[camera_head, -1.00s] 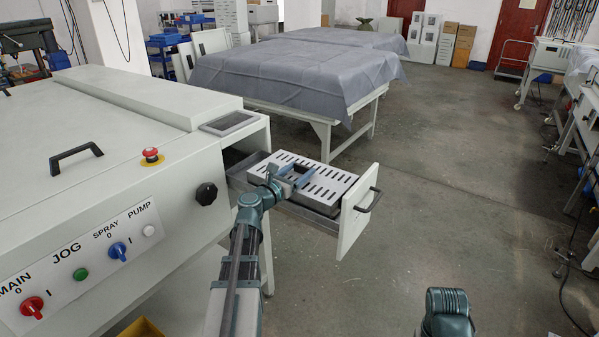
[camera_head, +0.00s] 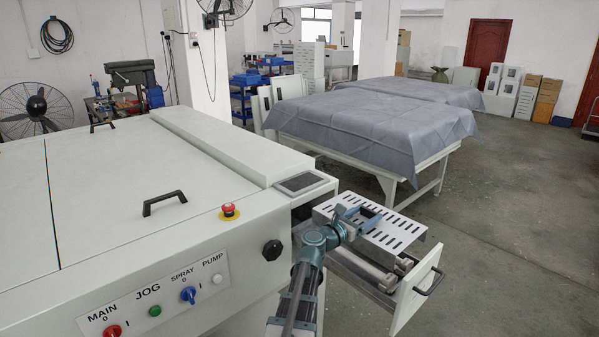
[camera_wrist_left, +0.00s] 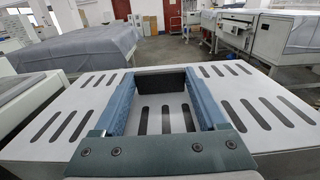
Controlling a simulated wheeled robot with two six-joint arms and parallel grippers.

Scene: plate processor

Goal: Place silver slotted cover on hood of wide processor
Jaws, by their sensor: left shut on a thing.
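The silver slotted cover (camera_head: 392,232) is a flat plate with rows of dark slots and a raised handle. My left gripper (camera_head: 355,214) is shut on the handle and holds the cover raised above the open drawer (camera_head: 365,278). In the left wrist view the two blue fingers (camera_wrist_left: 160,105) sit at the handle, with the slotted cover (camera_wrist_left: 265,108) spreading to both sides. The wide processor's light hood (camera_head: 105,190) lies to the left of the cover, with a black handle (camera_head: 164,202) on top. My right gripper is not in view.
The drawer stands pulled out, showing rollers (camera_head: 362,264) inside and a dark front handle (camera_head: 430,283). A red emergency button (camera_head: 229,211) and a small screen (camera_head: 301,183) sit on the processor's right part. A cloth-covered table (camera_head: 375,130) stands behind. The hood's flat top is largely clear.

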